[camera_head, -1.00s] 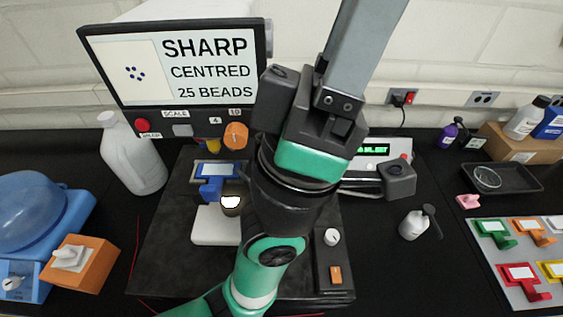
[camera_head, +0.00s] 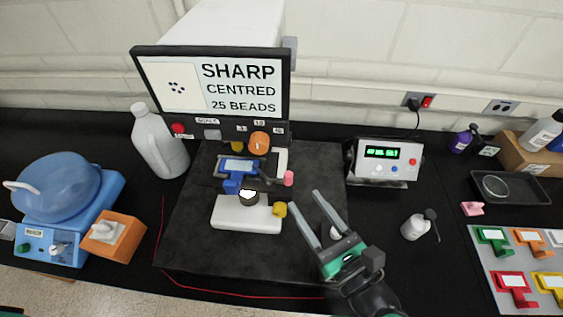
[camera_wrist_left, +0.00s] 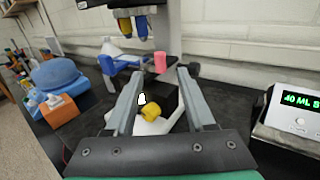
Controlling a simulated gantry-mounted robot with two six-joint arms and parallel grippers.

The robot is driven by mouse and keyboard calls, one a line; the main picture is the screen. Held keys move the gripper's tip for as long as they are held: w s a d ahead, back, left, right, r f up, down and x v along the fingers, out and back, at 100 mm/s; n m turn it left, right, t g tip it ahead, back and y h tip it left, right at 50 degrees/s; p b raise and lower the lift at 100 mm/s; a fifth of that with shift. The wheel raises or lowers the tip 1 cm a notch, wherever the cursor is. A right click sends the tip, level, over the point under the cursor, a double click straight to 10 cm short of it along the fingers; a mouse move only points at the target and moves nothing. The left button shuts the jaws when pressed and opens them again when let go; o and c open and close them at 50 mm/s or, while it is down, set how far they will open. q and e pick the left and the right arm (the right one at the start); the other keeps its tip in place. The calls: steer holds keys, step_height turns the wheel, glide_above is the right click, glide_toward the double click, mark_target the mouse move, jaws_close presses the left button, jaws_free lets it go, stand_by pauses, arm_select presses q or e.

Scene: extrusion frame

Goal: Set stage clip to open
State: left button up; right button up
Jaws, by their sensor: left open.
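The microscope stage (camera_head: 212,176) stands at the middle of the black base, below the screen. A blue holder (camera_head: 238,166) with a white-faced piece lies on it; I cannot tell for sure which part is the stage clip, or its state. A pink knob (camera_head: 289,178) is at the stage's right side, and a yellow knob (camera_head: 280,209) sits lower. My left gripper (camera_head: 304,200) is open and empty, right of the yellow knob. In the left wrist view, the pink knob (camera_wrist_left: 160,62) and yellow knob (camera_wrist_left: 151,110) appear between its fingers (camera_wrist_left: 159,74). My right gripper is not in view.
The screen (camera_head: 212,88) reads sharp, centred, 25 beads. An orange knob (camera_head: 259,143) sits under it. A white box with a green display (camera_head: 387,160) stands at right, and a small white bottle (camera_head: 414,227) near it. A blue mixer (camera_head: 65,205) is at left.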

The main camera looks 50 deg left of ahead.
mark_target(286, 173)
arm_select(q)
steer(key=p+x, duration=0.2)
steer(key=x, duration=0.9)
steer(key=shift+a+p, duration=0.2)
steer(key=shift+p, duration=0.15)
jaws_close()
